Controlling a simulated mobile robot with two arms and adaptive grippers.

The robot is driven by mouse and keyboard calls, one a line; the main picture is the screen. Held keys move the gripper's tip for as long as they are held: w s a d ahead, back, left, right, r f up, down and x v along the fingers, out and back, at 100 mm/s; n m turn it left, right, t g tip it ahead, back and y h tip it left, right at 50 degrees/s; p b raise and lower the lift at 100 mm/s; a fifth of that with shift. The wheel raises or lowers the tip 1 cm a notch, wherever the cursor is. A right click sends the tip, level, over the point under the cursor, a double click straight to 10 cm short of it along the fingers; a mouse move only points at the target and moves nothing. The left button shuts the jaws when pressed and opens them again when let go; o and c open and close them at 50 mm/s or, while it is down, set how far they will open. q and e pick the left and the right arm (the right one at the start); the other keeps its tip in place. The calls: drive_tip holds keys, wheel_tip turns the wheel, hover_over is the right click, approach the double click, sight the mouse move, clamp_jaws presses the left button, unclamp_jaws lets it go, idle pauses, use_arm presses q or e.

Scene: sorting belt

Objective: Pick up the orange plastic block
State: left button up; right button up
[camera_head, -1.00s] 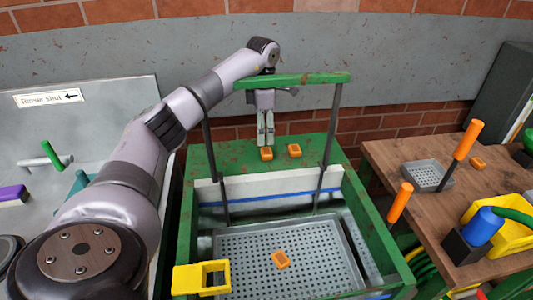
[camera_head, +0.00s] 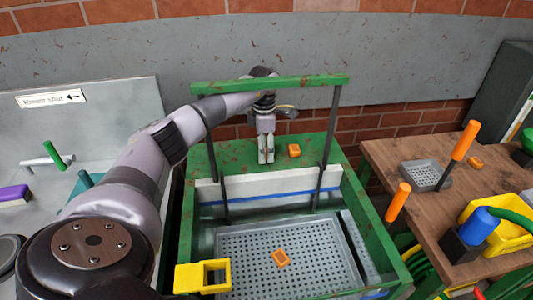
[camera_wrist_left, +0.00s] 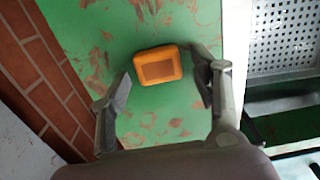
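My left gripper (camera_head: 266,158) reaches down under the green crossbar to the green bench top. In the left wrist view its fingers are open, one on each side of an orange plastic block (camera_wrist_left: 159,65). The block lies flat on the green surface, with gaps to both fingers. Another orange block (camera_head: 281,258) lies in the perforated grey tray (camera_head: 335,243). My right gripper is not in view.
A green crossbar (camera_head: 270,84) on posts spans above the bench, close to my arm. A white board (camera_head: 271,187) stands between the green top and the tray. A wooden table (camera_head: 400,160) at right holds another orange block (camera_head: 475,162).

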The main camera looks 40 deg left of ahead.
use_arm(q)
drive_tip(key=c, duration=1)
drive_tip(key=shift+r, duration=0.1)
wheel_tip(320, 180, up, 20)
drive_tip(key=shift+f, duration=0.1)
